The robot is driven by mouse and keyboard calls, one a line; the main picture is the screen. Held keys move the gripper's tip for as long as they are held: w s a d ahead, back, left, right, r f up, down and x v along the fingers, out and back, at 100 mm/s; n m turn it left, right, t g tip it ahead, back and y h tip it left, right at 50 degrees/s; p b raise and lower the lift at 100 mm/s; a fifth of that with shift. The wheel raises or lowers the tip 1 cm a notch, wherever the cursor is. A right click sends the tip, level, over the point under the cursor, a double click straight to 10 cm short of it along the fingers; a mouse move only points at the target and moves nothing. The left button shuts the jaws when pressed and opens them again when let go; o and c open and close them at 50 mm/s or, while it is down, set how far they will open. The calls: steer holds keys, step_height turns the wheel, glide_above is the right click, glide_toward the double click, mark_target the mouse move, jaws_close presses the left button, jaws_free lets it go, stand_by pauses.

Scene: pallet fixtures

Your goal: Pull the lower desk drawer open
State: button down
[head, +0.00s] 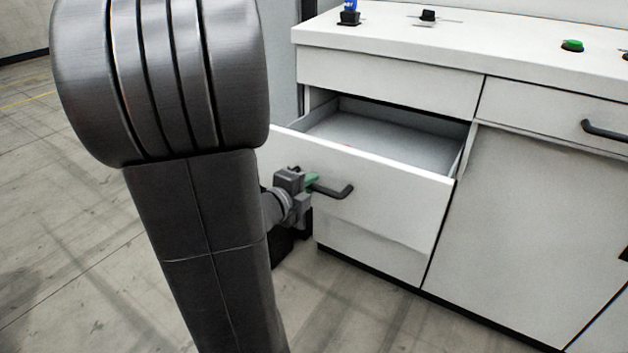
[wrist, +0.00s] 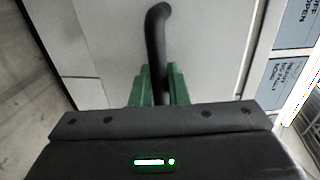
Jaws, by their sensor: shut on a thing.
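The lower desk drawer (head: 390,195) is pulled part-way out of the white desk, with its grey inside showing in the head view. Its dark bar handle (head: 338,191) is on the front panel. My gripper (head: 313,181) is at the left part of this handle. In the wrist view the green fingers of my gripper (wrist: 158,88) are shut on the dark handle (wrist: 157,40), one on each side of it. The drawer front (wrist: 205,50) fills the background there. A small reddish spot shows inside the drawer, too small to identify.
Above it, an upper drawer front (head: 385,83) is closed. A cabinet door (head: 550,220) and a closed drawer with a dark handle (head: 604,131) are at the right. The desktop (head: 480,32) bears a green button (head: 572,45) and small dark fixtures. Open concrete floor (head: 60,200) lies left.

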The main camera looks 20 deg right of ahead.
stand_by(0.3)
steer(key=c, duration=1.5)
jaws_free()
steer(key=p+v, duration=0.2)
steer(key=v, duration=1.2)
steer(key=shift+d+p, duration=0.1)
steer(key=shift+p, duration=0.3)
steer(key=shift+d+f, duration=0.1)
steer(key=shift+b+x, duration=1.4)
steer(key=shift+x, duration=5.45)
